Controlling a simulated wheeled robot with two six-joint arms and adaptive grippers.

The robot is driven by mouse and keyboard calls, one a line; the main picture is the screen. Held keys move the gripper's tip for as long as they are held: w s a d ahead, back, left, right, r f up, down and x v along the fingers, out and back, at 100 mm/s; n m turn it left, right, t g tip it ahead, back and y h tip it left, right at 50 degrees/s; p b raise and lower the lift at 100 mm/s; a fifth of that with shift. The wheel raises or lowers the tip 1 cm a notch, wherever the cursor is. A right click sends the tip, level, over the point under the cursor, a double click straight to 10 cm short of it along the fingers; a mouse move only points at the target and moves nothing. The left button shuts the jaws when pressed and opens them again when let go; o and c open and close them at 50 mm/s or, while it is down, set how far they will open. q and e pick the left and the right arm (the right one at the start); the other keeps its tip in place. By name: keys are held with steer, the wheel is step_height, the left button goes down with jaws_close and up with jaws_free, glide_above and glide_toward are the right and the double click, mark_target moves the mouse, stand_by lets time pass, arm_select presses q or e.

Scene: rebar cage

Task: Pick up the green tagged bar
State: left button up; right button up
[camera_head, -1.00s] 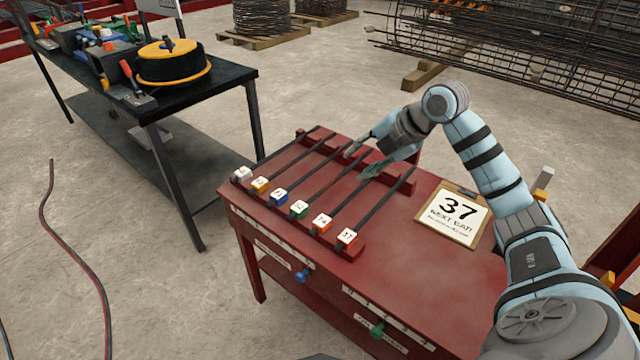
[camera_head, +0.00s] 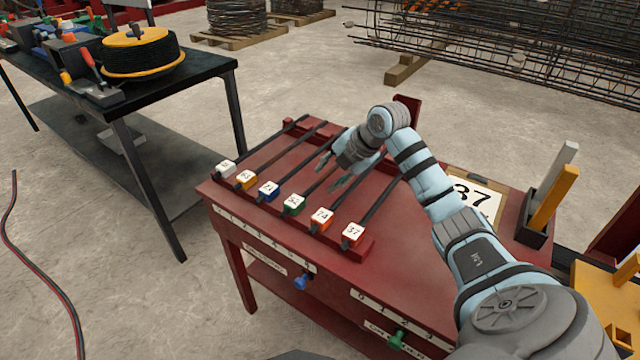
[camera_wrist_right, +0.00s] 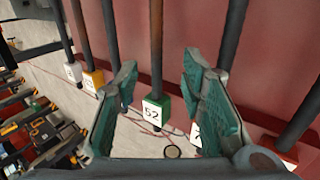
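The green tagged bar is a dark rod lying on the red table (camera_head: 420,270), with a green-and-white tag (camera_head: 293,204) at its near end. In the right wrist view the tag (camera_wrist_right: 155,108) reads 52, and the rod (camera_wrist_right: 157,50) looks brownish. My right gripper (camera_head: 333,172) is open over the rod. In the right wrist view its two teal fingers stand on either side of the rod, with a gap to each. I cannot tell how far the fingertips are above the rod. In the head view the gripper hides part of the rod. My left gripper is not in view.
A clipboard reading 37 (camera_head: 474,195) is partly behind my right arm. A black holder (camera_head: 535,232) stands at the table's right. A tool bench (camera_head: 190,85) is at left.

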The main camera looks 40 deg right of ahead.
mark_target(319, 182)
steer(key=x, duration=0.2)
steer(key=b+x, duration=0.1)
steer(key=x, duration=0.1)
steer(key=shift+w+d+f, duration=0.15)
steer(key=shift+w+f, duration=0.1)
steer(key=shift+w, duration=0.2)
steer(key=shift+r, duration=0.1)
steer(key=c, duration=0.8)
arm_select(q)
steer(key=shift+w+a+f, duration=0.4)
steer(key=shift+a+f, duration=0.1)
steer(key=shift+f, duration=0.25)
arm_select(e)
jaws_close()
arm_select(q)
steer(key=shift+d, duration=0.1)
